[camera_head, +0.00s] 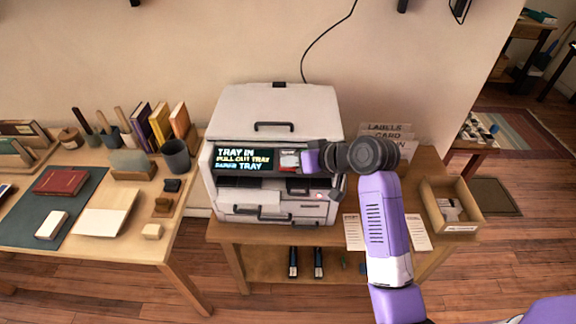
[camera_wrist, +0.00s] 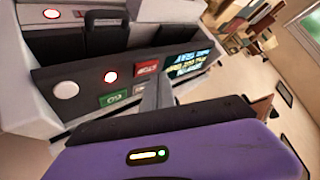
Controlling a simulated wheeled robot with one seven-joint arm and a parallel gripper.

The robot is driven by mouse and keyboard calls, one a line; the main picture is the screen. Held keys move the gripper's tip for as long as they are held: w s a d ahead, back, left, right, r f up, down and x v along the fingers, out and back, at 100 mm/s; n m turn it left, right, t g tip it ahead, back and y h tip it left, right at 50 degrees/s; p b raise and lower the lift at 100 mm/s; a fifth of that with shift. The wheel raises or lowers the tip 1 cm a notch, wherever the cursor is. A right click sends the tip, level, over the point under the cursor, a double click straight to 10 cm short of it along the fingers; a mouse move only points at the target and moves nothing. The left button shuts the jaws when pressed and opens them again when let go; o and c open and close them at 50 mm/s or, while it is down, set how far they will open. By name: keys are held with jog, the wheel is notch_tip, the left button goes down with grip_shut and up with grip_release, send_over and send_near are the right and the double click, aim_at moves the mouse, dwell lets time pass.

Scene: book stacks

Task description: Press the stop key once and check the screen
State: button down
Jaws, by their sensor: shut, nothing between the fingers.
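The printer (camera_head: 275,105) stands on a wooden table with a dark control panel on its front. Its screen (camera_head: 235,158) is lit and reads "TRAY IN", "PULL OUT TRAY" and a third line ending in "TRAY". In the head view my wrist hides the panel's right end.
A white round button (camera_wrist: 66,90) sits at the panel's left in the wrist view. Drawers with dark handles are below the panel. A wooden box (camera_head: 452,205) and paper sheets lie on the table's right. A desk with books (camera_head: 62,182) stands at left.

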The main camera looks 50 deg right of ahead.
jog(key=shift+f, duration=0.15)
jog(key=shift+d+f, duration=0.1)
jog(key=shift+f, duration=0.15)
jog(key=shift+w+f, duration=0.1)
jog(key=shift+f, duration=0.1)
dwell(0.4)
jog(key=shift+r+p, duration=0.65)
jog(key=shift+p, duration=0.05)
notch_tip(320, 180, up, 6)
jog(key=s+a+p, duration=0.1)
jog(key=p, duration=0.4)
jog(key=shift+s+a+f+p, duration=0.15)
jog(key=shift+s+a+p, duration=0.05)
jog(key=shift+a+p, duration=0.15)
dwell(0.7)
